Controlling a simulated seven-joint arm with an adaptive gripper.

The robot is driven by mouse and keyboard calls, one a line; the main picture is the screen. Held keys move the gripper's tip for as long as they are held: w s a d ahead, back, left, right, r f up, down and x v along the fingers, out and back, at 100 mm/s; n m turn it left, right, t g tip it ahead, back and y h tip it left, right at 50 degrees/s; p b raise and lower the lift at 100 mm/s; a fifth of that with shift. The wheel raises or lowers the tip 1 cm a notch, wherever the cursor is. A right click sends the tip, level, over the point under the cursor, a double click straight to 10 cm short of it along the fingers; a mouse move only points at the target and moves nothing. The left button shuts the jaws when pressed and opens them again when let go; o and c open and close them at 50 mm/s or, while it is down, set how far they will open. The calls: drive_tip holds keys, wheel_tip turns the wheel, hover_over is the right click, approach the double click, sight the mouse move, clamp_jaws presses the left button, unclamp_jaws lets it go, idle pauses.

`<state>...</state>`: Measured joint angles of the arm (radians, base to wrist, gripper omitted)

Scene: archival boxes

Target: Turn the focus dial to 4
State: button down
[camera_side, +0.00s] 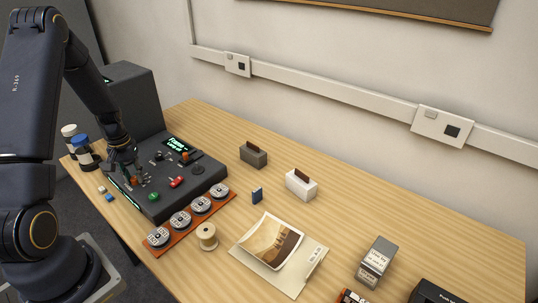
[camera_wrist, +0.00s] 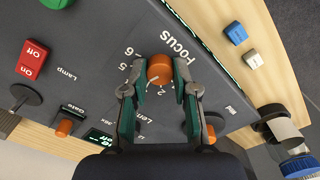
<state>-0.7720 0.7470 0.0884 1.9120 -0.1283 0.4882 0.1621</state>
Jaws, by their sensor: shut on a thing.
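The focus dial is an orange knob (camera_wrist: 160,70) on a dark grey console (camera_side: 185,190), beside the printed word "Focus" (camera_wrist: 175,48). My gripper (camera_wrist: 160,78) has its green-padded fingers on either side of the knob, shut on it. A pale mark on the knob points to the lower left in the wrist view. The numbers 6 and 5 show left of the knob; the left finger hides part of the scale, so the number at the mark cannot be read. In the side view my gripper (camera_side: 128,178) is down at the console's left part, hiding the dial.
A red switch (camera_wrist: 32,60), a green button (camera_side: 154,196) and other orange knobs sit close by on the console. An orange strip with several reels (camera_side: 181,219) lies in front. Boxes and a photograph (camera_side: 270,247) lie to the right.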

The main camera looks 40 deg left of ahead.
sight(134, 178)
idle(0.3)
drive_tip(key=c, duration=0.9)
unclamp_jaws()
wheel_tip(134, 178, up, 12)
drive_tip(key=shift+r, duration=0.1)
